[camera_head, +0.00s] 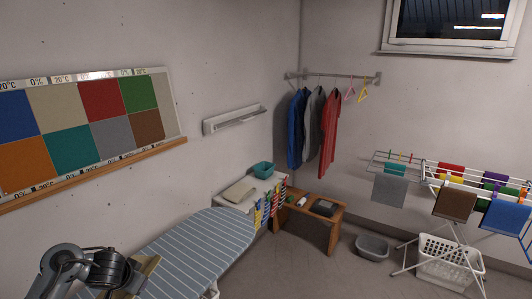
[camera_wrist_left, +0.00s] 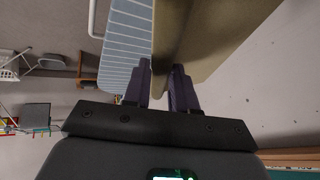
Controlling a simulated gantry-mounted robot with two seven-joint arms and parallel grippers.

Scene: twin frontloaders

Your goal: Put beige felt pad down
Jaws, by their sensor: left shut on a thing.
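My left gripper (camera_wrist_left: 166,75) is shut on the beige felt pad (camera_wrist_left: 215,32), which stands up between the fingers in the left wrist view. In the head view only a narrow strip of the pad (camera_head: 146,272) shows at the lower left, beside my left arm. The pad is held beside the near end of the blue striped ironing board (camera_head: 205,243). The board (camera_wrist_left: 127,30) also shows left of the pad in the left wrist view. I cannot tell whether pad and board touch. My right gripper is not in view.
A wall panel (camera_head: 60,172) with coloured squares hangs at left. A wooden bench (camera_head: 333,232), grey basin (camera_head: 372,247) and drying racks (camera_head: 408,240) stand farther right. The board's visible top is clear.

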